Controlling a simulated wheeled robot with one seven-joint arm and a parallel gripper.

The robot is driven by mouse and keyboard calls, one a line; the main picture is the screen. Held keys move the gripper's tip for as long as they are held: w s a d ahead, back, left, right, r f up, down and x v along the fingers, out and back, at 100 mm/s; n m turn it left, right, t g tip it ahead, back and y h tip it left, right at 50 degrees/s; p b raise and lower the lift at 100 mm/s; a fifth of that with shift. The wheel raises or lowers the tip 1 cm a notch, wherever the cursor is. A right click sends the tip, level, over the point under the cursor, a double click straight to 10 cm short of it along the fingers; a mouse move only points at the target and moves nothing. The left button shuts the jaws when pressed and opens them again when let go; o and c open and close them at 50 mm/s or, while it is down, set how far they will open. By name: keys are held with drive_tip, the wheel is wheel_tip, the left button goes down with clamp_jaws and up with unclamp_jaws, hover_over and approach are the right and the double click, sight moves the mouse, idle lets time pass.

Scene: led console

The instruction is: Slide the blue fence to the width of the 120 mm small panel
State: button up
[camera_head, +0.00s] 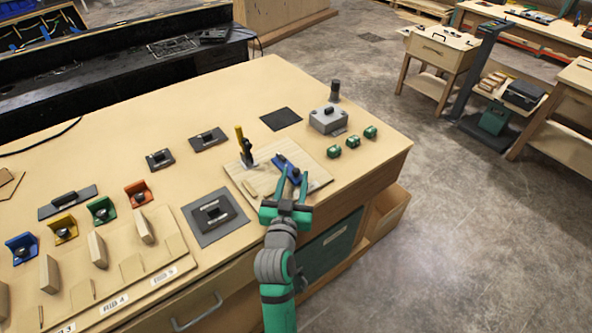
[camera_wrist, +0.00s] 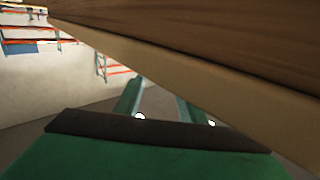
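The blue fence (camera_head: 290,168) lies at a slant on a pale wooden board (camera_head: 262,176), with a dark knob near its far end. My gripper (camera_head: 295,171) is over the board's right part, its fingers pointing away toward the fence. The fingers look spread, with the left one overlapping the fence in the picture; whether they touch it I cannot tell. The wrist view shows the two fingers (camera_wrist: 160,105) apart, with no fence visible between them. A small pale wood strip (camera_head: 250,188) lies on the board's left; I cannot tell whether it is the 120 mm small panel.
A yellow-handled tool (camera_head: 242,142) stands at the board's back left. A grey box (camera_head: 327,120) and several green blocks (camera_head: 352,142) are to the right. A grey square fixture (camera_head: 214,216) is to the left. In the wrist view, a wooden edge (camera_wrist: 190,75) crosses close above the fingers.

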sight(295, 174)
drive_tip(key=shift+w+d, duration=0.15)
drive_tip(key=shift+w, duration=0.7)
drive_tip(key=shift+w+d, duration=0.15)
drive_tip(key=shift+w, duration=0.65)
